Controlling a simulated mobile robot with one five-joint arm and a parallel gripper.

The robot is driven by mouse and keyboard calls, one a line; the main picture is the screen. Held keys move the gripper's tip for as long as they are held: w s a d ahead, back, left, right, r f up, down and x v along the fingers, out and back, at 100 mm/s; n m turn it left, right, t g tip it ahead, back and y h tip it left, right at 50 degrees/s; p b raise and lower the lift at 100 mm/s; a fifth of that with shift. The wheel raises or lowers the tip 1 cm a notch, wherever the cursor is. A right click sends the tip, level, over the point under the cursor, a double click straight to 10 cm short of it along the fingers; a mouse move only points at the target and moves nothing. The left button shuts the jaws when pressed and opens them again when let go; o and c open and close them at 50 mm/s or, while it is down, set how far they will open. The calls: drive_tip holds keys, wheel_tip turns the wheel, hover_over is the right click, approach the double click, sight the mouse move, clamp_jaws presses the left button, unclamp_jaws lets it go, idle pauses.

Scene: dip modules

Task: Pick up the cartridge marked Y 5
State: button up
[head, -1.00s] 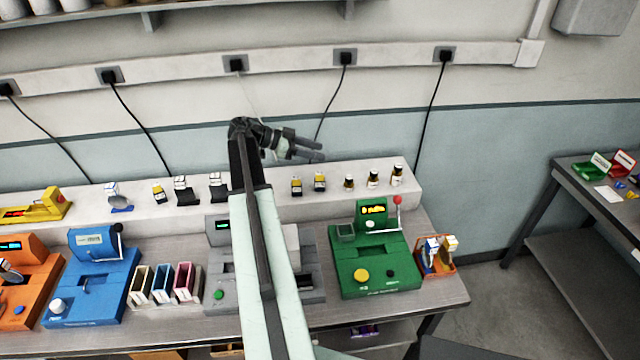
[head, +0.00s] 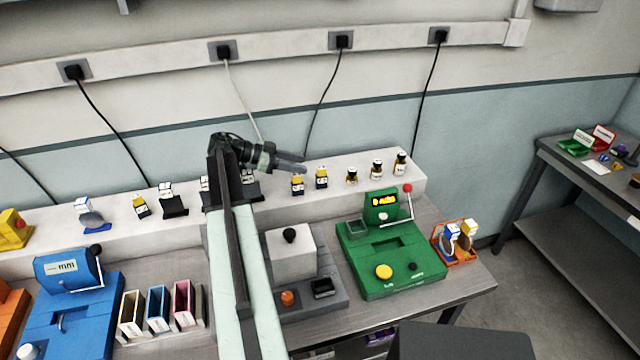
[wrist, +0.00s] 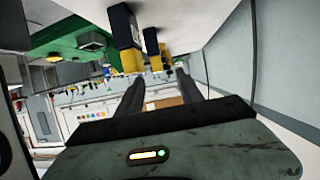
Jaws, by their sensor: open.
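Two small black-and-yellow cartridges with white labels stand on the white ledge: the left one (head: 297,185) and the right one (head: 321,178). A similar yellow piece (head: 140,206) stands farther left on the ledge. The markings are too small to read, so I cannot tell which is Y 5. My gripper (head: 302,166) is open and empty, above and just behind the left cartridge of the pair. In the wrist view its two fingers (wrist: 160,78) point toward two black-and-yellow blocks (wrist: 126,38), which appear beyond the fingertips. My arm hides part of the ledge.
Three dark bottles (head: 377,169) stand to the right on the ledge (head: 335,200). Below are a green machine (head: 390,255), a grey machine (head: 292,255) and an orange bin (head: 455,250). Black pieces (head: 172,200) stand left, partly behind my arm. The wall is close behind.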

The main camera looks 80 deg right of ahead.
sight(322, 167)
drive_tip(key=b+x, duration=0.1)
drive_tip(key=x, duration=0.3)
drive_tip(key=b+x, duration=0.2)
drive_tip(key=x, duration=0.2)
drive_tip(key=shift+s+a+r, duration=0.1)
drive_tip(key=shift+s+a, duration=0.05)
drive_tip(key=shift+s, duration=0.2)
drive_tip(key=shift+r, duration=0.1)
clamp_jaws()
